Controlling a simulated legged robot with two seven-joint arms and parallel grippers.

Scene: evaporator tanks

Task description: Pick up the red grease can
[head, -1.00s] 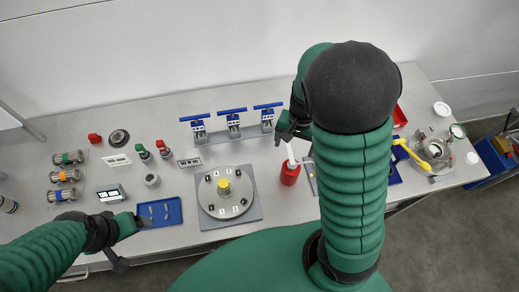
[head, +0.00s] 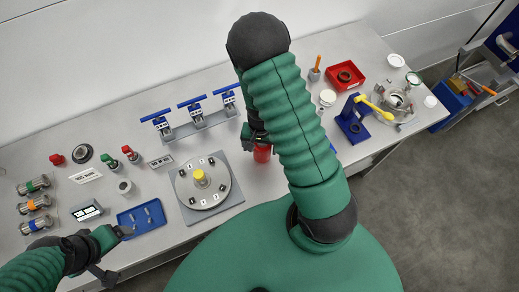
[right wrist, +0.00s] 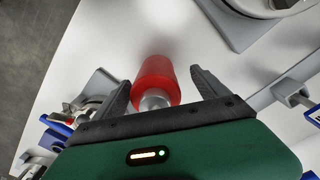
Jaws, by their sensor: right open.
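The red grease can (head: 262,154) stands on the grey bench, right of the round turntable, partly hidden by my right arm in the head view. In the right wrist view the can (right wrist: 155,80) shows its red body and grey-white top between the two dark fingers. My right gripper (right wrist: 162,88) is open around the can, with a visible gap on each side. In the head view the right gripper (head: 254,136) is at the can, partly hidden by the arm. My left gripper (head: 122,254) is open and empty near the bench's front edge, beside the blue tray.
The turntable (head: 215,190) with a yellow knob is left of the can. Blue-handled valves (head: 195,116) stand behind. A blue tray (head: 141,219) lies front left. A blue press with yellow lever (head: 352,122) and a red bin (head: 346,75) are right of my arm.

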